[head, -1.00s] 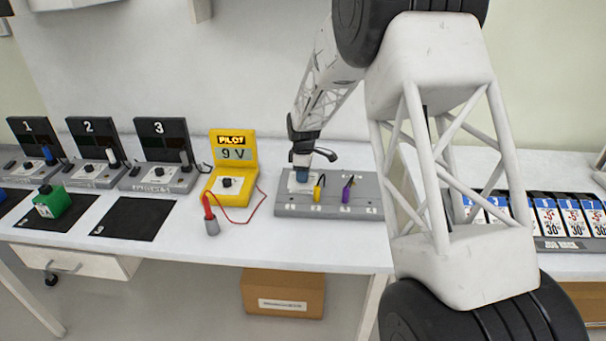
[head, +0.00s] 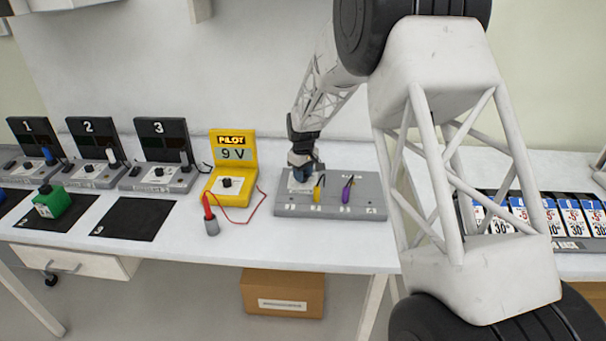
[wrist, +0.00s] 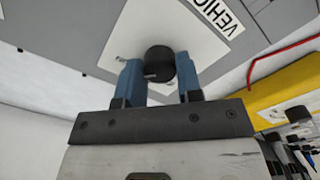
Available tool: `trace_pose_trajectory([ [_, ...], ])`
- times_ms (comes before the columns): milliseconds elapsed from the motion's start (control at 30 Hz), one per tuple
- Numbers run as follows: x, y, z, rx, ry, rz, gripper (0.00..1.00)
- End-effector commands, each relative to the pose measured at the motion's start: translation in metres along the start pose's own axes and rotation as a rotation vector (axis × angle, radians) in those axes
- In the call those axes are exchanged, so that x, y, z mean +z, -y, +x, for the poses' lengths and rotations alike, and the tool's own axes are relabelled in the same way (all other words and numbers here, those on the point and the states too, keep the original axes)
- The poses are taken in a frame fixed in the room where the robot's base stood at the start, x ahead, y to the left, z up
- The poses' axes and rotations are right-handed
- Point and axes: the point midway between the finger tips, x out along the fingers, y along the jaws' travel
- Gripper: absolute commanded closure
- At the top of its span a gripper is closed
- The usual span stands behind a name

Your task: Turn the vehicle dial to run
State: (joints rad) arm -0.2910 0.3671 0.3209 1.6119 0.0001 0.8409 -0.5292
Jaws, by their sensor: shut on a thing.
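The vehicle dial is a round black knob (wrist: 160,62) on a white plate with a partly visible "VEHIC..." label (wrist: 222,18) in the wrist view. My gripper (wrist: 160,75) has its blue fingers on either side of the knob and is shut on it. In the head view my gripper (head: 302,174) is down at the left end of the grey panel (head: 365,210), where it hides the dial. Which setting the dial points to cannot be read.
Yellow and purple levers (head: 347,194) stand on the panel just right of my gripper. The yellow PILOT meter (head: 233,170), showing 9 V, and a red probe (head: 209,207) with a cable are to the left. Numbered units and a green block (head: 52,203) are farther left.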

Motion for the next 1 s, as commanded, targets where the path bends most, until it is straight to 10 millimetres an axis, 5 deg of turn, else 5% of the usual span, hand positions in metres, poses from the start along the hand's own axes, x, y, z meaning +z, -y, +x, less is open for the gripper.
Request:
trace_pose_trajectory([
  [533, 0.0010, -0.0002, 0.0005, -0.001, 0.002, 0.036, 0.91],
  [567, 0.0011, -0.0001, 0.0006, -0.001, 0.002, 0.036, 0.62],
  [700, 0.0008, -0.0001, 0.0004, -0.001, 0.002, 0.035, 0.41],
  [1000, 0.0003, 0.0000, -0.0004, 0.000, 0.001, 0.035, 0.41],
])
